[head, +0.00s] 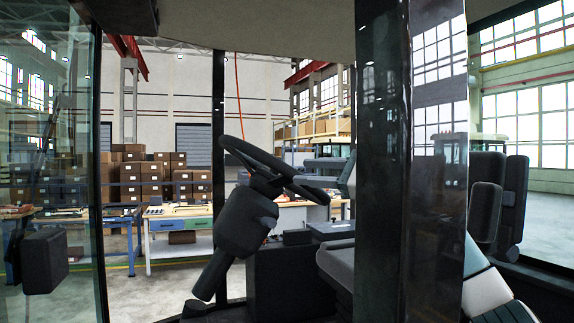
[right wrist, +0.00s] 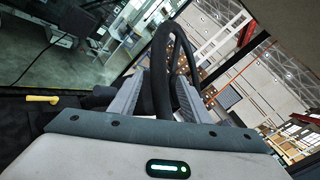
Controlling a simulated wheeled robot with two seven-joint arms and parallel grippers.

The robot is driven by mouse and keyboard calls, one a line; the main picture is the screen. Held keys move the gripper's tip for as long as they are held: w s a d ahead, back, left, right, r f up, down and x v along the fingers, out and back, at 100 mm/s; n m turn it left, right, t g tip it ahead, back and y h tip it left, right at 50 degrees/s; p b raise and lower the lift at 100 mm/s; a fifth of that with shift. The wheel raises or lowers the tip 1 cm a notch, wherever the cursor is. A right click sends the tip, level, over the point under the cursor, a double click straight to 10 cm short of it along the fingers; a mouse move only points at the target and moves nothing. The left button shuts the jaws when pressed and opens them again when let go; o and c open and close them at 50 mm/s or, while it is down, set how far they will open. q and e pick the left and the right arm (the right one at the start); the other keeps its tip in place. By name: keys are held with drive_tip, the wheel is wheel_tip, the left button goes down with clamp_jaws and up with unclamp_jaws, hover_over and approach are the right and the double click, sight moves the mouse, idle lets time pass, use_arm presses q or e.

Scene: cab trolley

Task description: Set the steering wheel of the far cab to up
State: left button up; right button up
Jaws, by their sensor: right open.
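The black steering wheel (head: 262,160) sits on a thick dark column (head: 240,225) inside the cab, behind the wide dark pillar (head: 385,180). In the head view its rim is seen nearly edge-on, sloping down to the right. My right gripper (head: 314,172) is at the right end of the rim, its body partly hidden by the pillar. In the right wrist view the rim (right wrist: 160,75) passes between the two grey fingers of my right gripper (right wrist: 164,85), which are open around it. I cannot tell whether they touch it. My left gripper is not in view.
A dark seat or console (head: 283,275) stands right of the column. Dark mirrors (head: 486,212) are at the right and another (head: 44,260) at the left. A yellow handle (right wrist: 42,98) shows in the right wrist view. Workbenches (head: 180,225) and stacked boxes (head: 150,180) stand beyond.

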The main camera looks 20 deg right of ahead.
sight(294, 170)
drive_tip(key=p+x, duration=0.2)
drive_tip(key=x, duration=0.3)
drive_tip(key=shift+w+a+r, duration=0.1)
drive_tip(key=shift+w+a, duration=0.1)
drive_tip(key=shift+a, duration=0.05)
drive_tip(key=shift+w+a+p, duration=0.3)
drive_tip(key=shift+w+a, duration=0.15)
drive_tip(key=shift+w, duration=0.1)
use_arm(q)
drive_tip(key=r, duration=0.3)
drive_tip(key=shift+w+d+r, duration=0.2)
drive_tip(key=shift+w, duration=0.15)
